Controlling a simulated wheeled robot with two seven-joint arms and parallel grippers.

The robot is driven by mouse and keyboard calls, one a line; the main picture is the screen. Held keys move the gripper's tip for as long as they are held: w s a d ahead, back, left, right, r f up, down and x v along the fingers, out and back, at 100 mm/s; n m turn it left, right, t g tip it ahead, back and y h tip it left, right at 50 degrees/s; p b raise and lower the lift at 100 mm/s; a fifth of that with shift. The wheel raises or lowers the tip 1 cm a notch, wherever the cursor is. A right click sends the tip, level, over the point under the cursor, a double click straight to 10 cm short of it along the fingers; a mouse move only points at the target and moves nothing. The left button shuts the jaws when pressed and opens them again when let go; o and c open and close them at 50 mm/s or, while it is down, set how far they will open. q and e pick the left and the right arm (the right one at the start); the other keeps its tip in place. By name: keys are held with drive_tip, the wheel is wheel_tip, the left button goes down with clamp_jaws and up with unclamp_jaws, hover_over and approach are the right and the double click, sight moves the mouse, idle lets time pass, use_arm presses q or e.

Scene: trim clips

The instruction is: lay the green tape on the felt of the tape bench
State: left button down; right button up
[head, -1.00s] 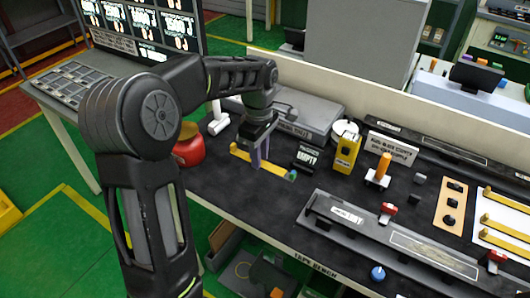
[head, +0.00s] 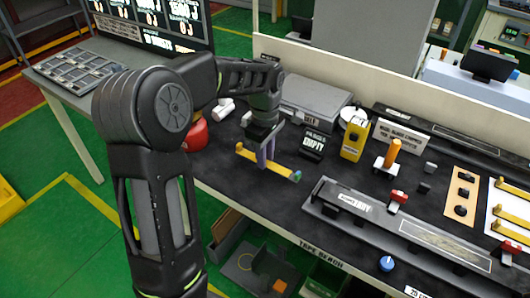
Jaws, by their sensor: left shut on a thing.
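The tape bench (head: 235,185) has a dark, felt-like top and a front label reading "TAPE BENCH". My left gripper (head: 266,160) is over its left part, shut on a yellow bar (head: 283,171). The bar slants down to the right. Its right end carries a small blue-green piece (head: 297,176); I cannot tell whether this is the green tape. I cannot tell whether the bar touches the bench top. The gripper hides the bar's middle. No other green tape can be made out on the bench. My right gripper is not in view.
Behind the bar are a grey case (head: 310,103), a black "EMPTY" sign (head: 314,143) and a yellow box (head: 355,138). A red container (head: 197,134) is to the left. A long grey fixture (head: 400,235) lies front right. Bare bench top is in front of the bar.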

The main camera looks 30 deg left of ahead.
use_arm(q)
drive_tip(key=shift+f+b, duration=0.7)
drive_tip(key=shift+f, duration=0.7)
drive_tip(key=c, duration=1.1)
unclamp_jaws()
drive_tip(key=shift+c, duration=0.2)
drive_tip(key=shift+r, duration=0.1)
wheel_tip(320, 180, up, 8)
drive_tip(key=shift+f, duration=0.15)
